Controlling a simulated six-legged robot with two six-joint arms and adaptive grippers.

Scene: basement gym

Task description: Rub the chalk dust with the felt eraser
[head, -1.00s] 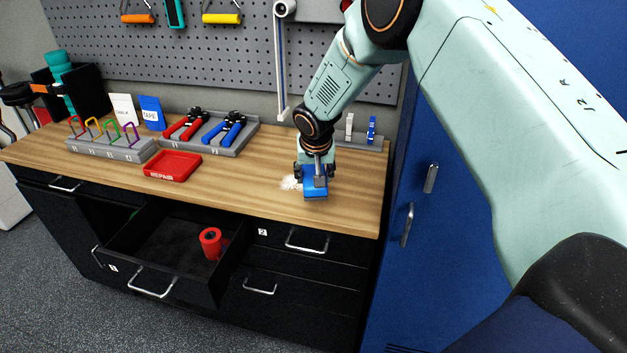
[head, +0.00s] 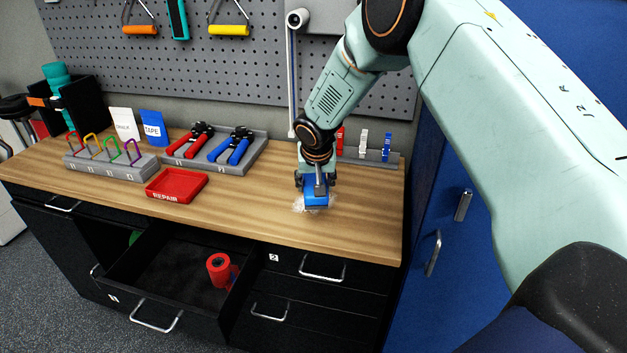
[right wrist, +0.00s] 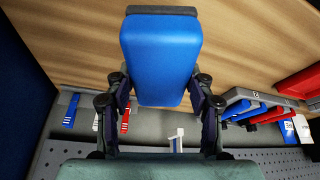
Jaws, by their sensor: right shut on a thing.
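My right gripper (head: 316,180) is shut on the blue felt eraser (head: 315,198) and holds it down at the worktop. In the right wrist view the eraser (right wrist: 160,55) sits between the two fingers, its blue top facing the camera. The white chalk dust (head: 299,204) lies on the wooden worktop (head: 250,215), showing around the eraser's edges. The eraser covers the middle of the dust patch. Whether it presses on the wood is hard to tell. My left gripper is not in view.
A red REPAIR tray (head: 176,186) lies left of the eraser. A pliers tray (head: 259,150), a padlock rack (head: 110,168) and a clip rack (head: 368,162) stand toward the back. An open drawer (head: 165,278) holds a red roll (head: 219,270). The worktop right of the eraser is clear.

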